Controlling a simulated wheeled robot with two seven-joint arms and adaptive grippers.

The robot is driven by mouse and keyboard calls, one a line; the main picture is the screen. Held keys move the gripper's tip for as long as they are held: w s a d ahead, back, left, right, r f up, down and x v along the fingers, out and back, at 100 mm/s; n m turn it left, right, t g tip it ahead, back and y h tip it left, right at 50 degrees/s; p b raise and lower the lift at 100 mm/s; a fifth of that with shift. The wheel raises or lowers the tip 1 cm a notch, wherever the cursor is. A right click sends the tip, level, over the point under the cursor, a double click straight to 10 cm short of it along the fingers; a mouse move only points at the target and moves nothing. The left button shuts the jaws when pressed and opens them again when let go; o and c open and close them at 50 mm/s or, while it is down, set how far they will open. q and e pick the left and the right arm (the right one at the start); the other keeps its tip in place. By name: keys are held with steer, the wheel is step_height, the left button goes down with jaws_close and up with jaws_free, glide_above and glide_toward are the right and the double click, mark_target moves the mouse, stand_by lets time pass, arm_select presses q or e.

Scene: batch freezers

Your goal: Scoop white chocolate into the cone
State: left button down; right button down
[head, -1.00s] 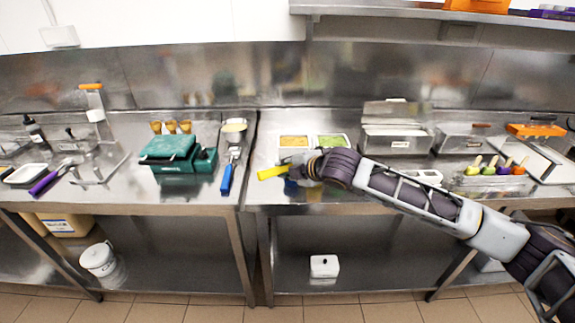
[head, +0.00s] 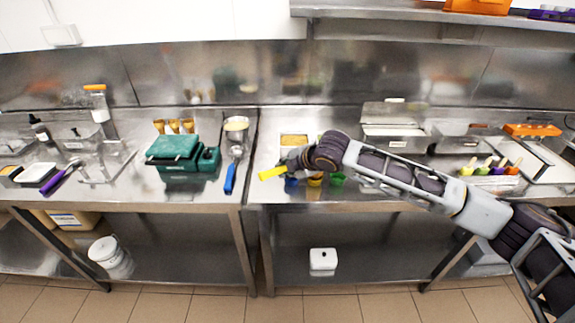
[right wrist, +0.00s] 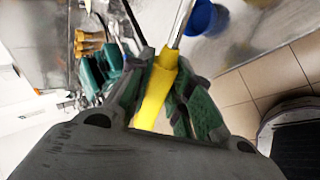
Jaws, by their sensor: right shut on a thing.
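My right gripper (head: 288,164) is shut on the yellow handle (head: 271,173) of a tool, above the front of the right counter. In the right wrist view the yellow handle (right wrist: 154,98) lies between the fingers (right wrist: 157,85), with a metal shaft beyond it; the tool's far end is out of view. Several cones (head: 174,126) stand behind the green box on the left counter. They also show in the right wrist view (right wrist: 88,43). A round metal container (head: 236,127) holds something cream-coloured; I cannot tell if it is white chocolate. My left gripper is not in view.
Blue (head: 291,182), yellow (head: 315,181) and green (head: 337,179) cups stand below my right arm. A tub of yellow contents (head: 294,140) is behind it. A blue-handled tool (head: 230,178) lies beside the green box (head: 174,150). A metal-lidded container (head: 390,135) stands to the right.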

steer(key=shift+w+a+r+g+h+p, duration=0.15)
steer(key=shift+r+g+h+p, duration=0.2)
steer(key=shift+p, duration=0.4)
steer(key=shift+g+p, duration=0.35)
steer(key=shift+p, duration=0.1)
steer(key=shift+w+a+r+g+h+p, duration=0.1)
steer(key=shift+w+r+g+h+p, duration=0.1)
steer(key=shift+g+h+p, duration=0.6)
steer(key=shift+w+g+p, duration=0.1)
steer(key=shift+g+p, duration=0.3)
steer(key=shift+p, duration=1.15)
steer(key=shift+w+a+g+h+p, duration=0.2)
steer(key=shift+g+p, duration=0.4)
steer(key=shift+p, duration=1.05)
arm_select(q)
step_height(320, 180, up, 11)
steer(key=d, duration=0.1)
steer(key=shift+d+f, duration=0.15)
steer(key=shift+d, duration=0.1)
arm_select(e)
steer(key=shift+g+h, duration=0.25)
steer(key=shift+g, duration=0.05)
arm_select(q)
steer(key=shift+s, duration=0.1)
arm_select(e)
steer(key=shift+w+m, duration=0.1)
steer(key=shift+m, duration=0.2)
steer(key=shift+w+a+g+h, duration=0.15)
steer(key=shift+g+h, duration=0.15)
steer(key=shift+g, duration=0.3)
